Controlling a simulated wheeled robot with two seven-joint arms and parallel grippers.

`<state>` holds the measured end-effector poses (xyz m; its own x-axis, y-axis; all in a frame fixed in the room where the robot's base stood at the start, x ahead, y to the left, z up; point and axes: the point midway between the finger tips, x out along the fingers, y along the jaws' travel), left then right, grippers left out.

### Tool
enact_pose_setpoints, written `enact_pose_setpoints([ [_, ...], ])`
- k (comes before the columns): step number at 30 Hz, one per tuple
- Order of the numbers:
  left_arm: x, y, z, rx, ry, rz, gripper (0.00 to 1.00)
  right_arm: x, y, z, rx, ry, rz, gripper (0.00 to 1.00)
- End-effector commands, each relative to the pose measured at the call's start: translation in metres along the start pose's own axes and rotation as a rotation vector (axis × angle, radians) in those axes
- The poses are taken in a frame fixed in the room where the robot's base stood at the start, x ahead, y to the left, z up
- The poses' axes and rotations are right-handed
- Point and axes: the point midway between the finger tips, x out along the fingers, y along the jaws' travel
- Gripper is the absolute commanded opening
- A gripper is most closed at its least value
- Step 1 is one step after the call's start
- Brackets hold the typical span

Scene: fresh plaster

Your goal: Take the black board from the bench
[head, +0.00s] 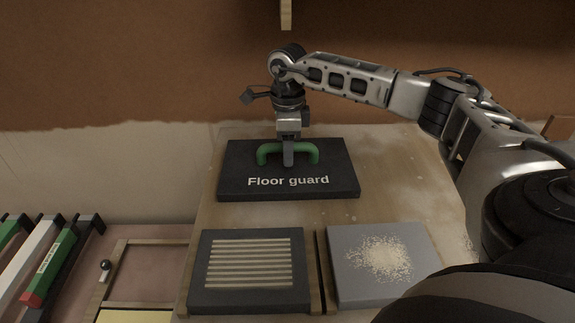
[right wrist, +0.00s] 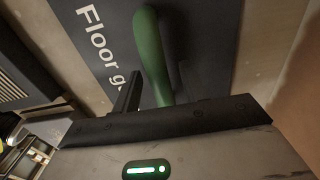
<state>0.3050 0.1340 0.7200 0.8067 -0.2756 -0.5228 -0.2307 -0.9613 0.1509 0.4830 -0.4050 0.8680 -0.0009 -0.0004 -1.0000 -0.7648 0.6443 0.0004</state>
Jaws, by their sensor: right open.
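The black board (head: 250,165), lettered "Floor guard", lies flat on the bench (head: 210,210) towards its back. A green handle (head: 265,153) arches up from its middle. My right gripper (head: 289,158) points down at the middle of the handle, open. In the right wrist view the green handle (right wrist: 152,50) runs up from the gripper body, with one dark finger (right wrist: 130,92) beside it on the left. The other finger cannot be made out clearly. Part of the board's lettering shows there too. My left gripper is not in view.
In front of the board are a dark ribbed panel (head: 198,290) and a grey panel with pale grains (head: 350,290). Green and white bars (head: 50,262) lie in a rack at the left. A brown and cream wall (head: 130,80) stands close behind.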

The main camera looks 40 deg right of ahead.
Motion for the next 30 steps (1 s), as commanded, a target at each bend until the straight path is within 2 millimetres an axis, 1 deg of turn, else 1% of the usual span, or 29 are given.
enact_pose_setpoints([
  [5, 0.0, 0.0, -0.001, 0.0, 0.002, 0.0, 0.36, 0.0, 0.0, 0.0, 0.0, 0.0, 0.0, 0.43],
  [8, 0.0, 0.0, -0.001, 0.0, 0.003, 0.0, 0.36, 0.0, 0.0, 0.0, 0.0, -0.001, 0.0, 0.18],
  [9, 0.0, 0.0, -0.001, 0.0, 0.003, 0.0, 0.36, 0.0, 0.0, 0.0, 0.0, -0.001, 0.0, 0.07],
  [10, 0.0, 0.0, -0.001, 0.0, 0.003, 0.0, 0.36, 0.0, 0.0, 0.0, 0.0, -0.001, 0.0, 0.0],
  [20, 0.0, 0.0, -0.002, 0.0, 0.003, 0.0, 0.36, -0.002, -0.001, 0.001, 0.0, -0.003, -0.002, 0.0],
  [23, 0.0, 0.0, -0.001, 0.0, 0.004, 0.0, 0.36, -0.005, -0.001, 0.001, 0.0, -0.004, -0.003, 0.0],
  [26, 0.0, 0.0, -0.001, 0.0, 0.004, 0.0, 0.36, -0.013, -0.001, 0.001, 0.0, -0.005, -0.004, 0.0],
  [30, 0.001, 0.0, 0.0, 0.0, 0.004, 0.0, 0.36, -0.032, -0.001, 0.001, 0.0, -0.006, -0.005, 0.0],
])
